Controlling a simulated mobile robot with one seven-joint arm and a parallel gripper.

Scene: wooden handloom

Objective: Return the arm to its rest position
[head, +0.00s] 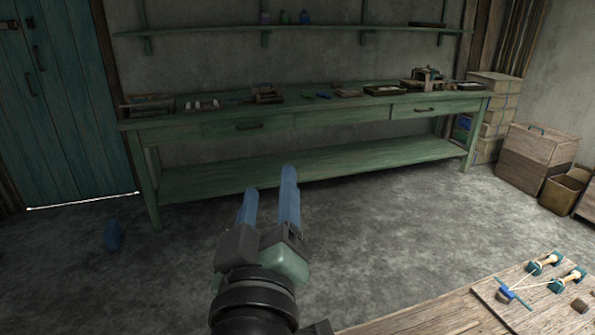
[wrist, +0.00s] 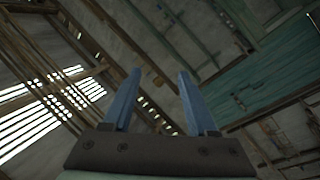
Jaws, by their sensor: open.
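My gripper (head: 269,192) is raised in the middle of the head view, with its two blue fingers apart and nothing between them. In the wrist view my gripper (wrist: 160,86) also shows open and empty, and the room behind it appears tilted. No handloom is recognisable in the head view. My gripper appears in front of the green workbench (head: 310,172) and touches nothing that I can see.
A wooden table (head: 420,317) with a board (head: 545,300) holding spools stands at lower right. Crates (head: 530,157) and stacked boxes stand at the right wall. A blue object (head: 113,235) lies on the floor by the teal door (head: 70,100). The middle floor is clear.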

